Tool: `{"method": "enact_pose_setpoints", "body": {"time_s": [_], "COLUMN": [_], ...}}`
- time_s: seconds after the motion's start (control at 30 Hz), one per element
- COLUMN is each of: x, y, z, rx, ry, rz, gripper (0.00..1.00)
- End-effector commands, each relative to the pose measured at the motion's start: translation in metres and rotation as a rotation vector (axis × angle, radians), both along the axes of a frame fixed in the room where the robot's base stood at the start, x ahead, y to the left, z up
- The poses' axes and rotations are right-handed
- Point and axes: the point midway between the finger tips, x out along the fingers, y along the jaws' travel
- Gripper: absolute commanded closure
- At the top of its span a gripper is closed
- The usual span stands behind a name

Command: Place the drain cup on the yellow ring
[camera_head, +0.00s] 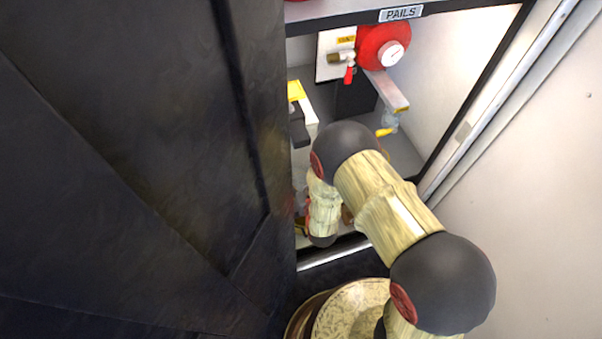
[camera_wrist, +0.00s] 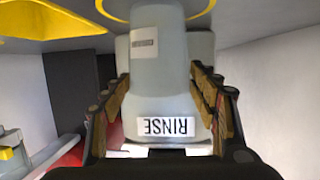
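A grey cup-like vessel with a white RINSE label, which I take as the drain cup (camera_wrist: 158,83), stands between the two fingers of my gripper (camera_wrist: 162,110) in the wrist view. The fingers lie along both its sides and appear to touch it. The label reads upside down in this view. The yellow ring (camera_wrist: 203,10) is partly visible at the top, behind the far end of the cup. The cup hides part of the ring, and I cannot tell whether they touch.
A metal bracket (camera_head: 389,91) juts out below. A dark panel (camera_head: 130,150) closes off the left side.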

Motion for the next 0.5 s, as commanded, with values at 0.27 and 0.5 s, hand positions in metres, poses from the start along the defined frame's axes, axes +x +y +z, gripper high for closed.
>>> {"method": "enact_pose_setpoints", "body": {"time_s": [0.27, 0.5], "x": [0.0002, 0.0001], "y": [0.0, 0.0], "z": [0.0002, 0.0031], "rx": [0.0, 0.0], "ry": [0.0, 0.0], "rz": [0.0, 0.0], "gripper": [0.3, 0.3]}}
